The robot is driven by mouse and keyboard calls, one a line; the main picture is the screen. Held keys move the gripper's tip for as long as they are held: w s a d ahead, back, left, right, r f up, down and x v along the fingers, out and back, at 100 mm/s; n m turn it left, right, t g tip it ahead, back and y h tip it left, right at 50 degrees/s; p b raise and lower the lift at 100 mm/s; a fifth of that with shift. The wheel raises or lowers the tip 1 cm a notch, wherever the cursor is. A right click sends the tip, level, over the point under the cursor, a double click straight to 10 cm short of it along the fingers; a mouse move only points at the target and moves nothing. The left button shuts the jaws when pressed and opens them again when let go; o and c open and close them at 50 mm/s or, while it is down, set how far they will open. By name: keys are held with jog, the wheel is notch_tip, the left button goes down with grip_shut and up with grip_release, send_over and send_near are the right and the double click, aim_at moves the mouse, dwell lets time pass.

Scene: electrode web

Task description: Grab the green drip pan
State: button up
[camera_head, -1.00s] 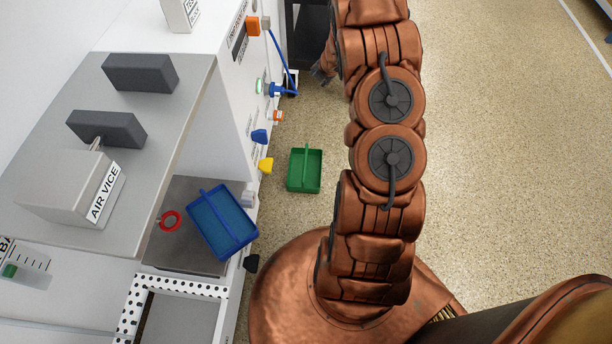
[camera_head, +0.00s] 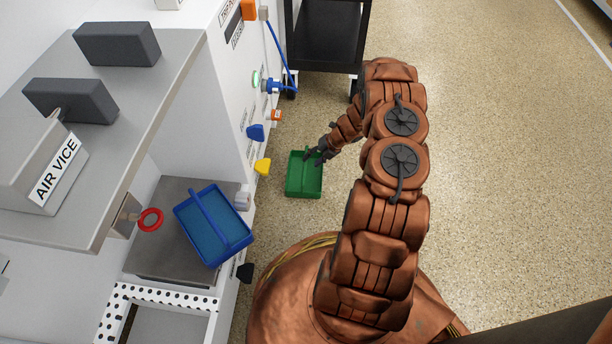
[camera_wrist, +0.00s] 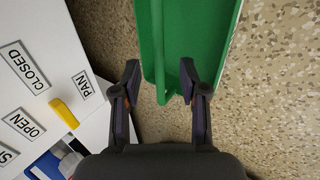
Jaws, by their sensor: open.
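The green drip pan (camera_head: 304,182) is a shallow tray with a raised bar along its middle, lying on the speckled floor beside the white machine. It also shows large in the wrist view (camera_wrist: 205,42), at the top and right of centre. My gripper (camera_head: 318,155) is over the far part of the pan in the head view. In the wrist view my gripper (camera_wrist: 160,80) is open, with its two dark fingers apart and the end of the pan's bar near the gap, closer to the right finger. Whether a finger touches the pan I cannot tell.
The white machine (camera_head: 205,110) stands close on the left, with a yellow knob (camera_head: 263,167) and a blue knob (camera_head: 256,132) sticking out. A blue pan (camera_head: 236,228) rests on its lower shelf. A black cart (camera_head: 327,40) stands behind. The floor on the right is clear.

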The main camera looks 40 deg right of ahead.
aim_at(305, 165)
jog(key=b+x, duration=0.3)
jog(key=x, duration=0.2)
jog(key=shift+a+f, duration=0.25)
grip_shut()
dwell(0.5)
